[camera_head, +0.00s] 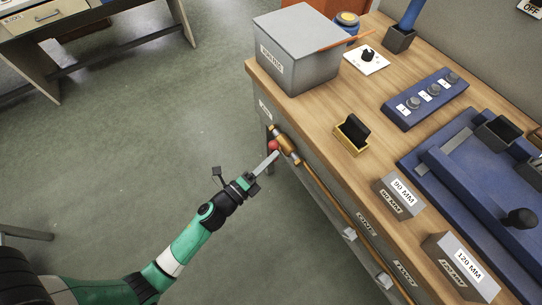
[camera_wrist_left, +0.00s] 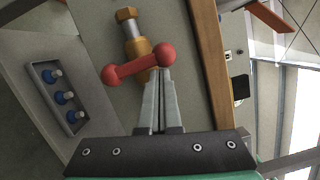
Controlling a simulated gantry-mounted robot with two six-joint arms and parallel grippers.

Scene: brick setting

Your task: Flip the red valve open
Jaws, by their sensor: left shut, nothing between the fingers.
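The red valve handle (camera_wrist_left: 140,65) is a bar with a round knob at each end, mounted on a brass valve body (camera_wrist_left: 133,37). In the head view the red handle (camera_head: 273,145) shows small at the front side of the workbench, beside the brass fitting (camera_head: 287,146) and its copper pipe (camera_head: 337,206). My left gripper (camera_head: 274,157) is shut and empty, its fingertips right at the handle. In the left wrist view the closed fingertips (camera_wrist_left: 160,74) are just below the knob at the right end; I cannot tell whether they touch. My right gripper is not in view.
The wooden workbench (camera_head: 322,118) holds a grey box (camera_head: 297,52), a blue three-knob panel (camera_head: 425,98), labelled blocks (camera_head: 398,196) and a blue fixture (camera_head: 470,150). A grey tray with blue pegs (camera_wrist_left: 64,97) shows in the wrist view. Open floor (camera_head: 130,130) lies left of the bench.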

